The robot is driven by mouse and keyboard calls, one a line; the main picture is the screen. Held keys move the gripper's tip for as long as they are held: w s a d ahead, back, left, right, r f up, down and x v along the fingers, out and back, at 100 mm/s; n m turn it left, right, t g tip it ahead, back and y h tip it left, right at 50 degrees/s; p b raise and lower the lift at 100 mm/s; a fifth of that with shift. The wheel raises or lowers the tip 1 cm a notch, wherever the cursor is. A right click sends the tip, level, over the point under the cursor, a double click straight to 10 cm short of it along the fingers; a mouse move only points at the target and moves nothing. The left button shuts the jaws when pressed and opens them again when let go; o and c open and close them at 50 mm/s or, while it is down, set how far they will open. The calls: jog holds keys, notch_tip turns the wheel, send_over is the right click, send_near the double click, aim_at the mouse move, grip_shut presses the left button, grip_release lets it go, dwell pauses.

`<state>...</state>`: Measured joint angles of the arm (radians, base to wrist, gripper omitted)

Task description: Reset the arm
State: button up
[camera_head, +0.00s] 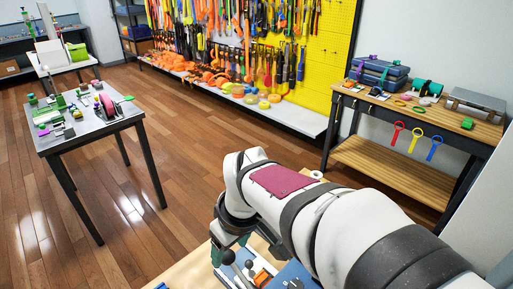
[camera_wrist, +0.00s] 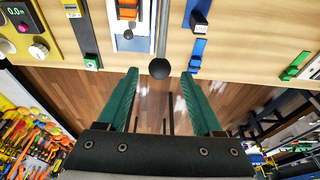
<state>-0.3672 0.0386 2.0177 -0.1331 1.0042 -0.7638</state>
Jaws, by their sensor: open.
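My gripper (camera_wrist: 159,75) shows in the wrist view with its two green fingers spread wide apart. It is open and holds nothing. A black ball knob (camera_wrist: 159,68) on a grey rod appears between the fingertips; I cannot tell how far it is from them. In the head view my white arm reaches over the wooden bench (camera_head: 190,272) at the bottom, and my gripper is mostly hidden behind the arm.
Devices with blue, orange and yellow parts, including an orange clip (camera_wrist: 127,10), sit on the bench. A strap wall (camera_head: 325,55) stands behind. A tool table (camera_head: 90,125) is left, a wooden shelf bench (camera_head: 440,115) right. The floor (camera_head: 150,190) between is clear.

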jog(key=s+d+f+m+g, duration=0.1)
jog(key=s+d+m, duration=0.4)
jog(key=s+m, duration=0.2)
jog(key=s+d+f+m+g, duration=0.1)
jog(key=s+d+m, duration=0.5)
jog(key=s, duration=0.6)
jog(key=shift+s+d+m, duration=0.2)
jog(key=shift+d+m, duration=0.05)
jog(key=shift+m, duration=0.55)
jog(key=shift+o, duration=1.2)
jog(key=shift+w+r+n, duration=0.25)
jog(key=shift+w+n, duration=0.05)
jog(key=shift+w, duration=0.05)
jog(key=shift+o, duration=1.4)
jog(key=w+r+n+h, duration=0.1)
jog(key=w+r+n, duration=0.2)
jog(key=w+n, duration=0.3)
jog(key=w, duration=0.4)
jog(key=shift+a+r, duration=0.35)
jog(key=shift+r, duration=0.05)
jog(key=w+a+n, duration=0.3)
jog(key=w+n, duration=0.5)
jog(key=w, duration=0.3)
notch_tip(320, 180, down, 9)
jog(key=shift+w+d+f+h, duration=0.2)
jog(key=shift+w+h, duration=0.1)
jog(key=shift+h, duration=0.1)
